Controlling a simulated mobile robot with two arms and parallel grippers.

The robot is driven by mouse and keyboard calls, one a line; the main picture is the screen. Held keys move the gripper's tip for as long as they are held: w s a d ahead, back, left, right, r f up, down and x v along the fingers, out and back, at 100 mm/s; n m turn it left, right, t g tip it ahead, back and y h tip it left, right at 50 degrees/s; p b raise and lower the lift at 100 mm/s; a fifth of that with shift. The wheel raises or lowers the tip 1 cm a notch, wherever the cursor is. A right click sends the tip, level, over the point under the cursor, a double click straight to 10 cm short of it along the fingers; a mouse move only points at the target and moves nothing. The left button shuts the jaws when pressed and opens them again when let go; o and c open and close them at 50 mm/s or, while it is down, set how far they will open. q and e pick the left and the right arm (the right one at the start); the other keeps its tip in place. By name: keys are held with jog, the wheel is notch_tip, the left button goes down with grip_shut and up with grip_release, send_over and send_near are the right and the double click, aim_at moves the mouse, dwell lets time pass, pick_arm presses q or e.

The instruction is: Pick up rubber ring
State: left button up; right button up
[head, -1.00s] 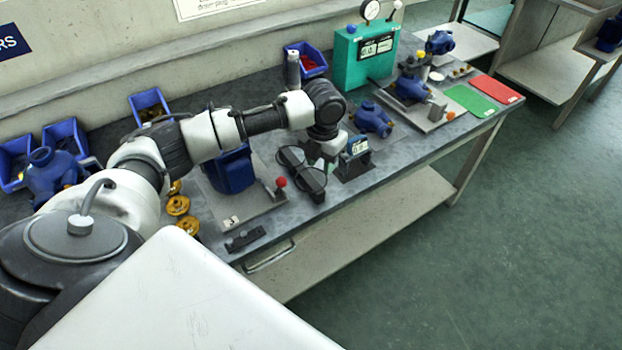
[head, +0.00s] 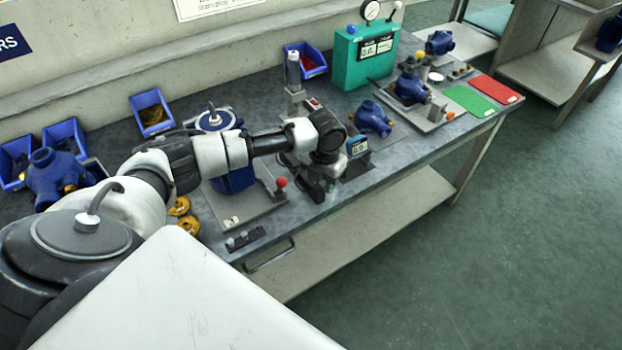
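I cannot make out a rubber ring for certain. My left gripper (head: 320,188) is low over the front part of the workbench (head: 378,188), beside a small blue-faced device on a dark stand (head: 357,158). Dark round holders on the bench are mostly hidden behind the gripper and wrist. The gripper's fingers are dark and blend with them, so I cannot tell whether they are open or hold anything. My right gripper is not in view.
A blue pump on a plate with a red-knobbed lever (head: 281,183) stands left of the gripper. Yellow rings (head: 187,225) lie near the front left. A blue bin (head: 151,113) and a green gauge box (head: 363,60) stand at the back. Bare floor lies right of the bench.

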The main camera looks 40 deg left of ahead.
pick_arm(q)
grip_shut()
dwell(0.4)
